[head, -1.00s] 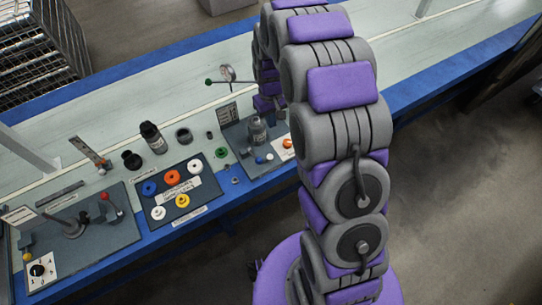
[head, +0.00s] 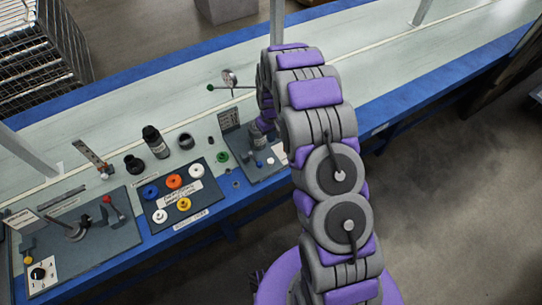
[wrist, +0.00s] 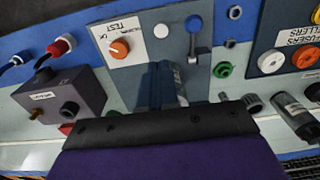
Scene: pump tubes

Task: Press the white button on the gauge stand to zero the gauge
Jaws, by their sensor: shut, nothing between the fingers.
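In the head view, a small white round part (head: 270,161) shows at the front of the grey station (head: 247,168), beside a blue one. A round gauge (head: 229,78) stands behind it. My gripper (wrist: 168,85) appears shut and empty, over the station plate and below the white button in the wrist picture, apart from it. In the head view its tips are not clear.
A tray of coloured rings (head: 193,213) lies left of the station. Dark bottles (head: 155,142) and a lever board (head: 95,250) are also left. A grey box (wrist: 60,98) with hoses nearby is left in the wrist view. The belt behind has free room.

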